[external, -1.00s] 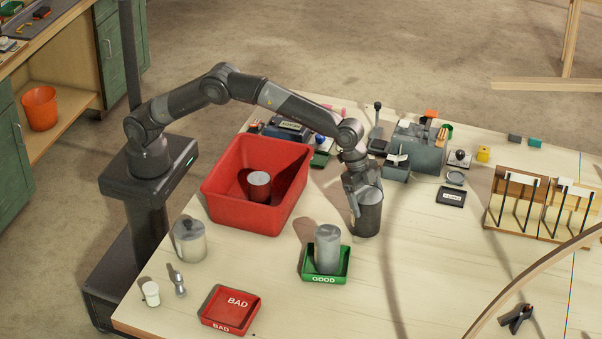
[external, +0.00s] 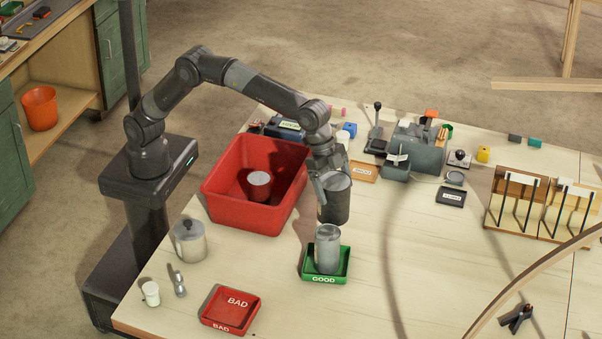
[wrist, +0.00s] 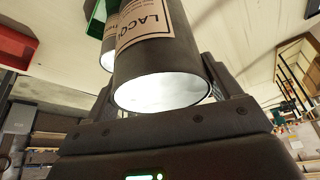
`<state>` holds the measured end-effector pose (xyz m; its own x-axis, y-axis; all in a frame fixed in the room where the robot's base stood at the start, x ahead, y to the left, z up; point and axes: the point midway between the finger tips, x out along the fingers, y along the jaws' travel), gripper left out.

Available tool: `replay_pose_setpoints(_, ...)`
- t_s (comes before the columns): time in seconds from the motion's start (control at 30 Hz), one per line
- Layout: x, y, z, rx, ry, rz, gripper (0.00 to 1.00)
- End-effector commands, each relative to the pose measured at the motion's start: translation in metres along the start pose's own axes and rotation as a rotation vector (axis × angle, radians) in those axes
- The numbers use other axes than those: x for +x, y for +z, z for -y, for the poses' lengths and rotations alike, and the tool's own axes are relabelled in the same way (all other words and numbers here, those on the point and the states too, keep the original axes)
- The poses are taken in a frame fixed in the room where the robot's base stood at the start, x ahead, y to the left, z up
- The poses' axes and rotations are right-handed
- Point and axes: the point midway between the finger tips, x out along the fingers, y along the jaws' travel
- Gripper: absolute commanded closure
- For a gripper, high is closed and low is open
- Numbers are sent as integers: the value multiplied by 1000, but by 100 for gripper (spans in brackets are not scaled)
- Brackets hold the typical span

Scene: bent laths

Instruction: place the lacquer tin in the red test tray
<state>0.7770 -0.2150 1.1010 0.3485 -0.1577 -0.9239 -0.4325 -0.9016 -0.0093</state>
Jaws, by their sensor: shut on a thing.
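The lacquer tin (external: 334,205) is a dark grey cylinder. My gripper (external: 326,182) is shut on it and holds it up off the table, behind the green tray. In the wrist view the tin (wrist: 160,80) sits between the fingers, and its tan label shows "LACQ". The small red tray marked BAD (external: 230,306) lies at the table's front left, in front of and to the left of the tin. It looks empty.
A grey can (external: 327,249) stands in the green GOOD tray (external: 325,279), just in front of the held tin. A deep red bin (external: 240,215) with a tin inside stands to the left. A lidded pot (external: 190,242), white cup (external: 151,293) and small metal object (external: 180,284) stand front left.

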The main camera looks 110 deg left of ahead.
Motion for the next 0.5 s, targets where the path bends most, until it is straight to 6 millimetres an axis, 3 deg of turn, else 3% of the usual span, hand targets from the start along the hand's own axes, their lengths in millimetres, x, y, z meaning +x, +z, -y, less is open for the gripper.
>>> replay_pose_setpoints(0.17,-10,-4,-1,0,-1,-5,62)
replay_pose_setpoints(0.5,-53,-22,0,0,-2,-6,62)
